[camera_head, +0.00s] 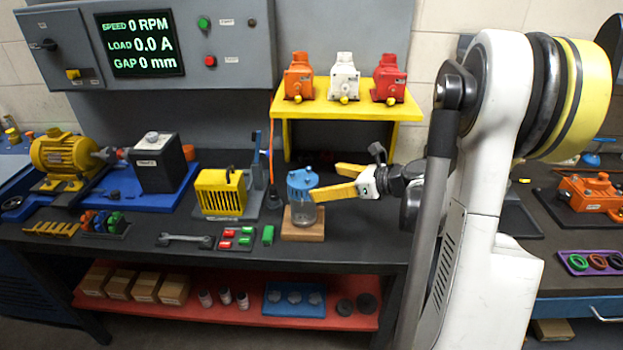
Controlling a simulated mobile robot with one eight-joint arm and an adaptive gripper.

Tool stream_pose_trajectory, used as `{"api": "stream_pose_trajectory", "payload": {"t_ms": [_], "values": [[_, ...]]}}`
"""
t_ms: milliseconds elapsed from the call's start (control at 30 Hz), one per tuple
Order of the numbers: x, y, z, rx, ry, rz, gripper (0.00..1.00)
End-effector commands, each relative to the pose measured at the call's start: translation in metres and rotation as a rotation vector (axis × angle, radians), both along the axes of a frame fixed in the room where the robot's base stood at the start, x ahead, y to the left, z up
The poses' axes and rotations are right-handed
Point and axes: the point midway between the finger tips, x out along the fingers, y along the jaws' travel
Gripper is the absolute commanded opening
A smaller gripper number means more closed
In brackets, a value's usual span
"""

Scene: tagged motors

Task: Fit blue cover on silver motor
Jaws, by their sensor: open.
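The blue cover (301,180) sits on top of the silver motor (303,214), which stands upright on a wooden block (304,233) on the dark workbench. From this view I cannot tell whether the cover is fully seated. My gripper (327,181) reaches in from the right with its yellow fingers spread apart. The lower finger overlaps the right side of the cover and motor in the picture; the upper finger points just right of the cover. I cannot tell whether either finger touches it.
A yellow shelf (345,107) with orange, white and red units stands behind. A tray (236,239) of red and green parts is at the front.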

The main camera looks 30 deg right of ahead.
Motion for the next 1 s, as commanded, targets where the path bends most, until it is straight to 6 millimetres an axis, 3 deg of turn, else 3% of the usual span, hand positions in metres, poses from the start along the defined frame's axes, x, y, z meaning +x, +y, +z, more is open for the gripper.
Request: {"api": "stream_pose_trajectory", "payload": {"t_ms": [200, 267, 333, 367, 467, 500, 600, 700, 767, 867, 1000], "values": [[-0.025, -0.012, 0.013, 0.001, -0.001, -0.001, 1.00], [-0.025, -0.011, 0.020, 0.012, -0.010, -0.010, 1.00], [-0.017, -0.007, 0.039, 0.055, -0.043, -0.047, 1.00], [-0.010, -0.002, 0.053, 0.091, -0.066, -0.075, 1.00], [0.017, 0.014, 0.126, 0.307, -0.180, -0.223, 1.00], [0.025, 0.021, 0.162, 0.449, -0.231, -0.304, 1.00], [0.028, 0.027, 0.235, 0.882, -0.312, -0.513, 1.00], [0.009, 0.028, 0.262, 1.362, -0.302, -0.727, 1.00], [-0.008, 0.032, 0.253, 1.649, -0.247, -0.864, 1.00], [-0.047, 0.058, 0.207, 2.097, -0.076, -1.132, 1.00], [-0.116, 0.129, 0.122, 2.503, 0.252, -1.576, 1.00]]}}
